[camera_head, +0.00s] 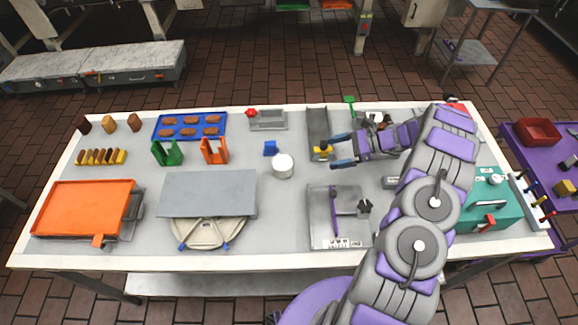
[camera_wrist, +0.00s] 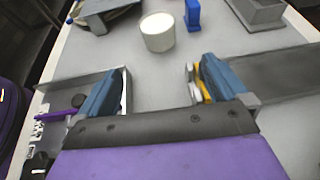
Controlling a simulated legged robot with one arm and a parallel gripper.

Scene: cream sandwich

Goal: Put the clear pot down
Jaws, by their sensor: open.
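The clear pot (camera_head: 283,166) looks like a short pale cylinder with a white top. It stands upright on the grey tabletop near the middle of the table. In the wrist view the pot (camera_wrist: 158,32) is beyond my fingertips, slightly left of centre between them. My gripper (camera_head: 334,152) is open, with its blue fingers pointing left toward the pot. A clear gap separates the fingertips from the pot. Between the fingers (camera_wrist: 154,82) there is only bare table.
A blue block (camera_head: 270,148) stands just behind the pot. A grey slab (camera_head: 207,193) lies to its left, and a grey tray (camera_head: 328,232) holds a purple-handled tool to the front right. A long metal tray (camera_head: 317,121) lies behind my gripper. Bare table surrounds the pot's front.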

